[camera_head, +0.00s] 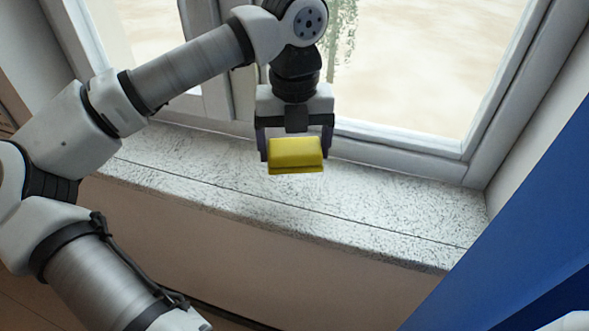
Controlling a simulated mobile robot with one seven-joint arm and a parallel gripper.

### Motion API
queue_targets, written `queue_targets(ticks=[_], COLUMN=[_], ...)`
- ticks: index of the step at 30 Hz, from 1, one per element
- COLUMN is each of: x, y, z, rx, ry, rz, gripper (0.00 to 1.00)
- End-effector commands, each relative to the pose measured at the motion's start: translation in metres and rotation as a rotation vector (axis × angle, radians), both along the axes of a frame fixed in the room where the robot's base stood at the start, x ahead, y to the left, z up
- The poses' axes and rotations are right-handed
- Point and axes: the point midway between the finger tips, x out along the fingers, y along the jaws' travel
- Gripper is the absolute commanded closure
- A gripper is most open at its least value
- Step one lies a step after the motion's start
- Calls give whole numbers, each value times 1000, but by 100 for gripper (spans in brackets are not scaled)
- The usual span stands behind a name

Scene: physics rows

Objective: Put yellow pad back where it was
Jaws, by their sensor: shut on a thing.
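The yellow pad (295,154) is a small block with a darker line near its lower edge. My gripper (295,147) points down and is shut on the pad, with one finger at each side of it. The pad appears in front of the speckled window sill (400,222); I cannot tell from this view how high it is above the sill. The part of the sill behind the pad is hidden.
The sill is otherwise bare on both sides of the pad. A window with a light frame (405,139) stands right behind the sill. A large blue panel (510,240) fills the lower right, near the sill's right end.

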Motion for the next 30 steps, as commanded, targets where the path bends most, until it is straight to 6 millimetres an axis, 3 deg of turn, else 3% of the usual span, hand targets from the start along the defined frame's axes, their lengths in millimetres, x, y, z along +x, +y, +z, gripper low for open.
queue_targets(ticks=[15, 30], x=[-1, 0], y=[0, 0], z=[-64, -75], rx=[-1, 1], ry=[1, -1], rz=[-1, 1], gripper=[38, 38])
